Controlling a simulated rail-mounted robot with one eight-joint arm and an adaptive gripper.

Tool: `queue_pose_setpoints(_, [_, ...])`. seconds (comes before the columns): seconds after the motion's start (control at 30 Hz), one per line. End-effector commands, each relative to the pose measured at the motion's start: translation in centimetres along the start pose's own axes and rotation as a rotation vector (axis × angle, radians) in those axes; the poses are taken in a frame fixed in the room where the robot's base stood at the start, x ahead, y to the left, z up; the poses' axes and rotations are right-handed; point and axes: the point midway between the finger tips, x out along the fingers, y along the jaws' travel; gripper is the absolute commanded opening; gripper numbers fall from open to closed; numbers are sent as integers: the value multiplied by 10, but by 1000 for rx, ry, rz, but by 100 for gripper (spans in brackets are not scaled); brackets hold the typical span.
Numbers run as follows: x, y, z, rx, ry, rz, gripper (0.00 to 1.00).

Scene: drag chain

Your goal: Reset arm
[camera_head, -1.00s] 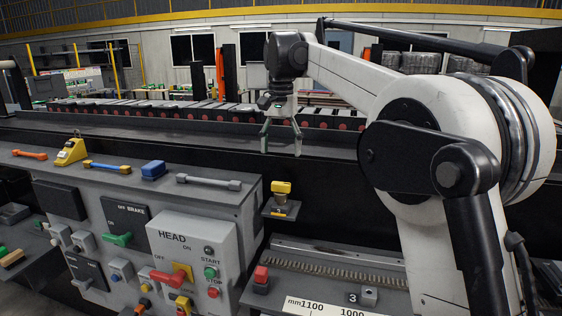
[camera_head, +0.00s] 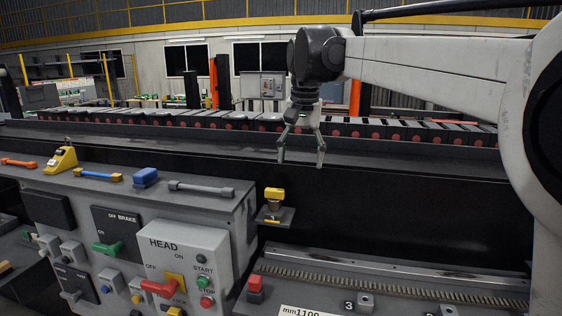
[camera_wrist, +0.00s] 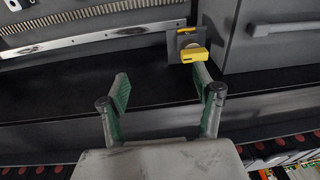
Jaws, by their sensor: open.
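My gripper (camera_head: 301,158) hangs fingers-down from my white arm, in front of the long black drag chain (camera_head: 240,123) in the head view. Its two fingers are apart with nothing between them. In the wrist view my gripper (camera_wrist: 161,90) shows green finger pads spread over a dark surface. A yellow-topped part (camera_head: 274,196) stands on a small grey bracket, below and left of the gripper. It also shows in the wrist view as a yellow piece (camera_wrist: 194,55) just beyond the right fingertip; whether they touch cannot be told.
The grey control cabinet (camera_head: 215,218) with the HEAD panel (camera_head: 183,262) fills the lower left. Tools and a blue block (camera_head: 146,177) lie on top of it. A toothed rack (camera_head: 390,289) and a ruler plate (camera_head: 300,312) lie at the lower right.

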Motion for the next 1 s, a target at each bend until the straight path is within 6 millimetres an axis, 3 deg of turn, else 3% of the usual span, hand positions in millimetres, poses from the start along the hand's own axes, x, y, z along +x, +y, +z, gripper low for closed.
queue_pose_setpoints(0.47, [27,96,103,-67,168,-40,64])
queue_pose_setpoints(0.77, [69,148,177,-111,280,-46,64])
queue_pose_setpoints(1.0, [118,184,240,-145,369,-39,64])
